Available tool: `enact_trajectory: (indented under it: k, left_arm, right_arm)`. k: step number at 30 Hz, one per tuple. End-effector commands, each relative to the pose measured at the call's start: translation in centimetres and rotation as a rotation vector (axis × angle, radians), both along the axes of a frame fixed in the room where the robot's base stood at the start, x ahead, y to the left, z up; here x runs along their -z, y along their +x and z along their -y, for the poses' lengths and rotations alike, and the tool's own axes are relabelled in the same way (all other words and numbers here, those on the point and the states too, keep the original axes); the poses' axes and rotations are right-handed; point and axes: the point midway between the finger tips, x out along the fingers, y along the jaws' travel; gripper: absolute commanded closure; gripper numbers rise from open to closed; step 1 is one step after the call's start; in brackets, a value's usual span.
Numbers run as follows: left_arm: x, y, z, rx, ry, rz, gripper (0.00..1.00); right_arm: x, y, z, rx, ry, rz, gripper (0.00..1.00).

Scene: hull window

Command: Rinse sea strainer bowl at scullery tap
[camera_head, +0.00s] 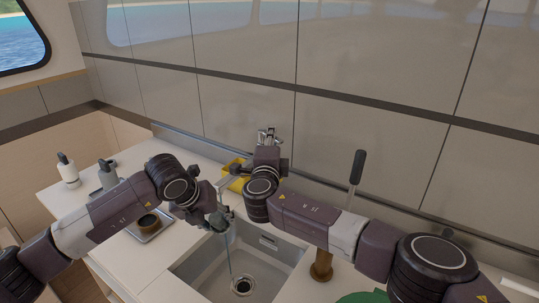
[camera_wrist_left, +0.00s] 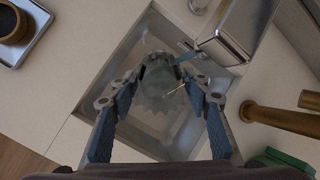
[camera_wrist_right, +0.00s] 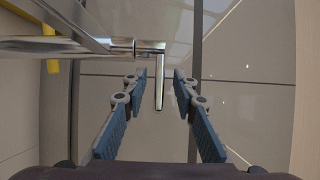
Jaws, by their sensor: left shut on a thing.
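The strainer bowl (camera_head: 218,222) is small, greenish and see-through, held over the sink (camera_head: 205,272). My left gripper (camera_wrist_left: 158,78) is shut on the strainer bowl, which also shows between its fingertips in the left wrist view (camera_wrist_left: 157,97). A thin bluish stream of water runs down beside the bowl into the sink. The metal tap (camera_wrist_left: 235,35) stands right by the bowl. My right gripper (camera_wrist_right: 160,82) is open, with the tap's bar-shaped lever (camera_wrist_right: 160,85) between its fingers and gaps on both sides. The bowl's inside is hard to make out.
A tray (camera_head: 150,228) with a brown round pot (camera_head: 149,221) lies left of the sink. Two pump bottles (camera_head: 67,170) stand behind it. A brown post (camera_head: 321,266) and a green item (camera_head: 363,297) are at right. The wall is close behind.

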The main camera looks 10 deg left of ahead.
Motion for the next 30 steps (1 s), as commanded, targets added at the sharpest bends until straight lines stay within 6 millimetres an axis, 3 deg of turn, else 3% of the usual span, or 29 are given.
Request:
enact_trajectory:
  k: [21, 30]
  left_arm:
    - [0.0, 0.0, 0.0, 0.0, 0.0, 0.001, 0.85]
    - [0.0, 0.0, 0.0, 0.0, 0.0, 0.001, 0.85]
  right_arm:
    - [0.2, -9.2, 1.4, -0.001, -0.002, -0.004, 0.74]
    - [0.2, -10.5, 1.7, 0.0, -0.002, -0.004, 0.74]
